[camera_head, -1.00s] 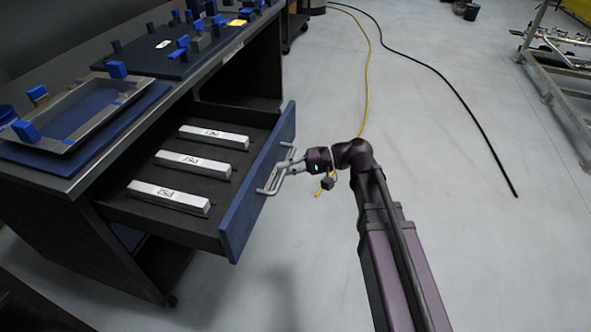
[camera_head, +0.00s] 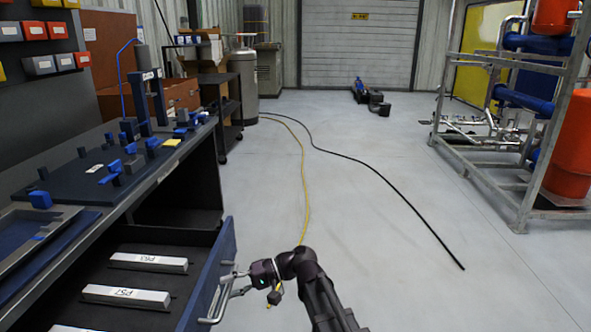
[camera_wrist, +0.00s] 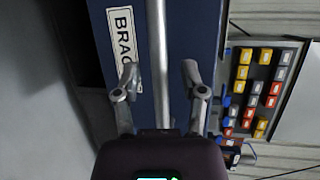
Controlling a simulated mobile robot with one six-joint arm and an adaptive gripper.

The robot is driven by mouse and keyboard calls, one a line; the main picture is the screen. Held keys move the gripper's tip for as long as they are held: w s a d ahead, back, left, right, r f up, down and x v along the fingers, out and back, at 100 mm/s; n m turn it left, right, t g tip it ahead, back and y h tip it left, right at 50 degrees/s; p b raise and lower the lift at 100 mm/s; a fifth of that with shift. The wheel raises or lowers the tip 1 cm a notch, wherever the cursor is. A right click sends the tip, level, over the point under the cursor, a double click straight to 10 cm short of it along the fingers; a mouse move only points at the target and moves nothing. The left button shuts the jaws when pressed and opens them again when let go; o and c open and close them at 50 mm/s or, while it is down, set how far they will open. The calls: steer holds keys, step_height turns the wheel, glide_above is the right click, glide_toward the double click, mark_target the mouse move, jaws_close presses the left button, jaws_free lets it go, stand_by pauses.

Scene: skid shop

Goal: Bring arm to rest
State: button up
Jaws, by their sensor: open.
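My arm (camera_head: 318,292) reaches up from the bottom of the head view to an open drawer (camera_head: 228,262) with a blue front. My gripper (camera_head: 232,287) is at the drawer's metal bar handle (camera_head: 216,304). In the wrist view my gripper (camera_wrist: 160,80) is open, with one finger on each side of the handle bar (camera_wrist: 158,55). Gaps show between the bar and both fingers. A white label (camera_wrist: 124,45) reading "BRAC" is partly hidden by a finger.
Labelled metal bars (camera_head: 126,296) lie in the drawer. The workbench (camera_head: 150,180) above carries blue fixtures. A yellow cable (camera_head: 304,190) and a black cable (camera_head: 400,190) cross the floor. A pipe rack (camera_head: 500,180) stands at right. The middle floor is otherwise clear.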

steer(key=w+d+f+m+t+h, duration=0.1)
steer(key=d+f+t+h, duration=0.25)
steer(key=d+f, duration=0.4)
steer(key=w+d+f+m+t+h, duration=0.15)
steer(key=d+f+h, duration=0.25)
steer(key=d, duration=0.6)
steer(key=s+d+f+h, duration=0.1)
steer(key=d+f+h, duration=0.15)
steer(key=d, duration=0.65)
steer(key=s+d+f+h, duration=0.15)
steer(key=d+h, duration=0.25)
steer(key=d, duration=0.4)
step_height(320, 180, up, 36)
steer(key=p, duration=3.6)
steer(key=shift+s+d+r+m+t+h, duration=0.2)
steer(key=shift+s+d+m+t+h, duration=0.1)
steer(key=shift+d+m+h, duration=0.1)
